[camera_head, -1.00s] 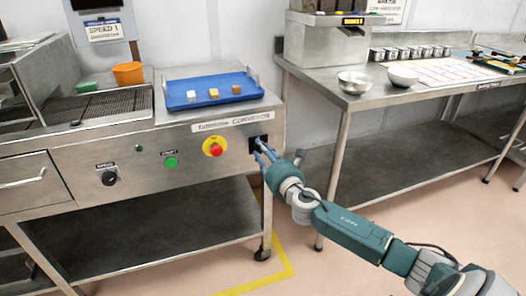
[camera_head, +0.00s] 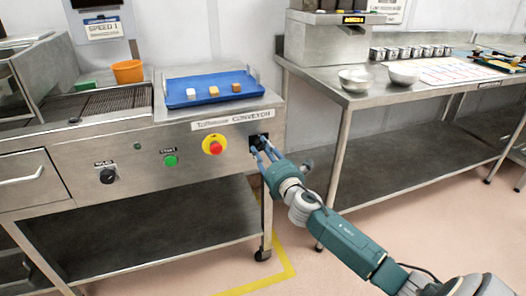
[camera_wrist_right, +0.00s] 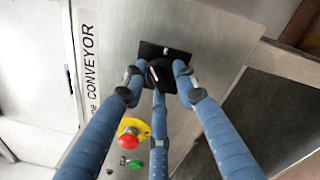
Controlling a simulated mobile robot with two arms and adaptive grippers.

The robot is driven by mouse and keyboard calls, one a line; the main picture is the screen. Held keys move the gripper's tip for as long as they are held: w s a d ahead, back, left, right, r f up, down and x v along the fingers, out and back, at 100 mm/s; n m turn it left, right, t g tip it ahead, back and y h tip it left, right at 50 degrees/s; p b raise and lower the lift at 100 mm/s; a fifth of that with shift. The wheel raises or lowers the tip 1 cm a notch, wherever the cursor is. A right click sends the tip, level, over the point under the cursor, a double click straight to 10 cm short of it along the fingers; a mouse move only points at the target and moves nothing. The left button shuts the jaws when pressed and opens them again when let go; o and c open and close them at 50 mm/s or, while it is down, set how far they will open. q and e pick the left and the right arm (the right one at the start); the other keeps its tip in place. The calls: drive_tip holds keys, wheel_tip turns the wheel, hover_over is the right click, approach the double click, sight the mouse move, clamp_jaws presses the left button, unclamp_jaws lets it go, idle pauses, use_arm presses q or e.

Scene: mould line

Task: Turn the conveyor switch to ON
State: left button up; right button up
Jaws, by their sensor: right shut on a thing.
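The conveyor switch is a black rotary knob on a dark square plate (camera_head: 257,139) at the right end of the conveyor's front panel (camera_head: 80,155). In the right wrist view the switch knob (camera_wrist_right: 158,70) has a pale mark on it and sits between the fingertips. My right gripper (camera_head: 262,148) is shut on this knob, its blue fingers around it; it also shows in the right wrist view (camera_wrist_right: 160,75). The fingers hide part of the knob, and I cannot read any ON or OFF label. My left gripper is not in view.
A red stop button on a yellow base (camera_head: 214,147), a green button (camera_head: 170,160) and a black dial (camera_head: 107,176) lie left of the switch. A blue tray (camera_head: 205,100) with small blocks stands above. A steel table (camera_head: 345,100) with bowls stands to the right.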

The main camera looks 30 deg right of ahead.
drive_tip(key=m, duration=0.7)
drive_tip(key=shift+o, duration=0.3)
drive_tip(key=m, duration=0.3)
drive_tip(key=shift+h+p, duration=0.3)
drive_tip(key=shift+p, duration=0.05)
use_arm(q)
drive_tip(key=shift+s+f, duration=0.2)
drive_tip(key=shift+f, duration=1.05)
use_arm(e)
drive_tip(key=shift+o, duration=0.4)
drive_tip(key=shift+a+f+m, duration=0.1)
drive_tip(key=shift+f+m, duration=0.05)
drive_tip(key=shift+m, duration=0.65)
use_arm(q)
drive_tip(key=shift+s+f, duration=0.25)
use_arm(e)
drive_tip(key=shift+f, duration=0.15)
drive_tip(key=o, duration=1)
drive_tip(key=shift+a, duration=0.1)
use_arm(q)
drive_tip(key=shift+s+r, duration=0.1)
